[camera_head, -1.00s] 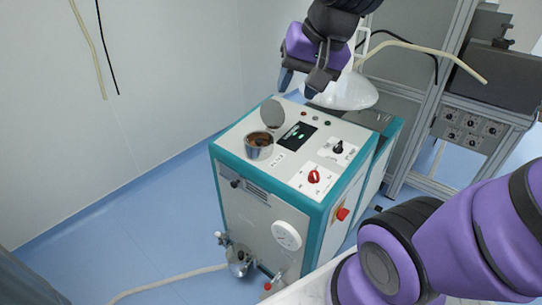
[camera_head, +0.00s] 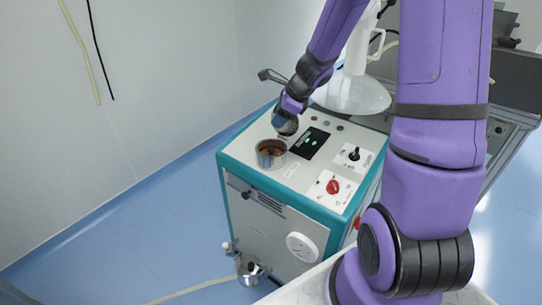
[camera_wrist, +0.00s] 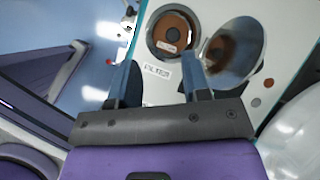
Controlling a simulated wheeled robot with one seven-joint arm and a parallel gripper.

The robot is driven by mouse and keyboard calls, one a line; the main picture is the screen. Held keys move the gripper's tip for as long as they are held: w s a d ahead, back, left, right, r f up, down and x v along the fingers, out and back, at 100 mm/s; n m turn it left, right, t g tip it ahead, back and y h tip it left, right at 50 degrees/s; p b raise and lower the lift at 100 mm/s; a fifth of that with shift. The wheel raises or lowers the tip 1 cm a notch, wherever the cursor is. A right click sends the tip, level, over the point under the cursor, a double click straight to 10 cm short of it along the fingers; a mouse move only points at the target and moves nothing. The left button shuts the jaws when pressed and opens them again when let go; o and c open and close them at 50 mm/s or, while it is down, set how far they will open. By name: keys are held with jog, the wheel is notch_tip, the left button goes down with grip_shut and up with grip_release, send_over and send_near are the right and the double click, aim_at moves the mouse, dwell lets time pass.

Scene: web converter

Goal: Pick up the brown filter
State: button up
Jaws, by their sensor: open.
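The brown filter (camera_head: 271,151) sits inside a round metal cup (camera_head: 271,162) on top of the white and teal machine. In the wrist view the filter (camera_wrist: 172,32) is a brown disc with a small pale label, near the top of the picture. The cup's round shiny lid (camera_wrist: 235,46) stands open beside it and shows a brown reflection. My gripper (camera_head: 284,122) is above the machine top, by the lid and just behind the cup, and partly hides the lid. In the wrist view its blue fingers (camera_wrist: 158,80) are apart and empty, short of the filter.
The machine top (camera_head: 240,151) holds a dark display (camera_head: 309,142), a red knob (camera_head: 333,187) and a black knob (camera_head: 354,154). A white funnel-shaped hood (camera_head: 350,94) hangs close to the right of my gripper. A wall stands at left, with open blue floor (camera_head: 95,235).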

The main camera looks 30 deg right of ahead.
jog(key=d+f+m, duration=0.1)
jog(key=f, duration=0.1)
jog(key=d+f+m, duration=0.1)
jog(key=w+d+f+m, duration=0.1)
jog(key=f+m, duration=0.1)
jog(key=shift+w+f, duration=0.1)
jog(key=shift+f, duration=0.2)
send_over(271, 149)
jog(key=s+d, duration=0.2)
jog(key=f, duration=0.5)
jog(key=shift+w+a, duration=0.15)
jog(key=shift+a, duration=0.1)
jog(key=shift+s+x, duration=0.15)
jog(key=shift+x, duration=0.65)
jog(key=shift+s+x, duration=0.1)
jog(key=shift+x, duration=0.7)
jog(key=shift+w+f, duration=0.2)
jog(key=shift+f, duration=0.35)
jog(key=shift+w+f, duration=0.2)
jog(key=shift+f, duration=0.35)
jog(key=c, duration=0.7)
